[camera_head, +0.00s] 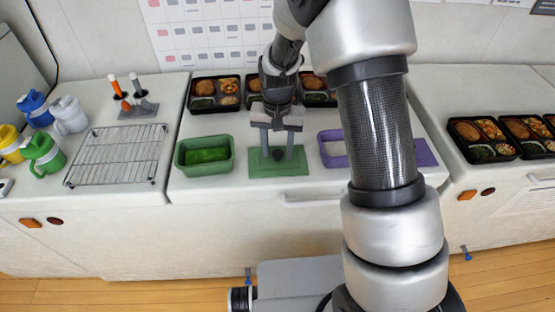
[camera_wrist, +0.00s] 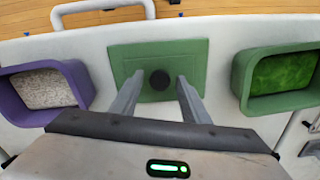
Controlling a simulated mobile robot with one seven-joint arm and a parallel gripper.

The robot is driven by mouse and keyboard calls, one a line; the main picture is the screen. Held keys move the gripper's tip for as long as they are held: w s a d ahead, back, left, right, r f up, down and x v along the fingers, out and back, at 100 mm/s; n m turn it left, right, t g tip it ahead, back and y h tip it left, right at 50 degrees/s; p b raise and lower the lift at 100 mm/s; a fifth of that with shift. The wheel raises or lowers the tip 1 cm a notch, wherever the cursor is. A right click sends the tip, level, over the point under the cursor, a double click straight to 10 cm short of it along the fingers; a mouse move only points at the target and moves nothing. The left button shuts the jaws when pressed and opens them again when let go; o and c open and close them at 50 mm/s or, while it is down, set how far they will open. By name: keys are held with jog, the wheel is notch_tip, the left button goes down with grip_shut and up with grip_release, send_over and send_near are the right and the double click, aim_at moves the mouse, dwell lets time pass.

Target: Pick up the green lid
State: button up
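The flat green lid (camera_head: 298,170) lies on the white counter, between the green container and the purple container. A dark round knob (camera_head: 277,155) stands at its middle. The lid also shows in the wrist view (camera_wrist: 196,50), with its knob (camera_wrist: 160,79) there. My gripper (camera_head: 277,152) points down over the lid. Its two fingers are open and apart, one on each side of the knob, and appear clear of it. The exact height of the fingertips above the lid is hard to tell.
Left of the lid is a green container (camera_head: 181,160) with green contents. Right of it is a purple container (camera_head: 333,160), partly behind my arm; a purple piece (camera_head: 425,153) shows beyond. Bento trays (camera_head: 204,108) stand behind. A wire rack (camera_head: 118,155) and jugs (camera_head: 40,150) are at left.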

grip_shut()
jog(key=shift+r, duration=0.1)
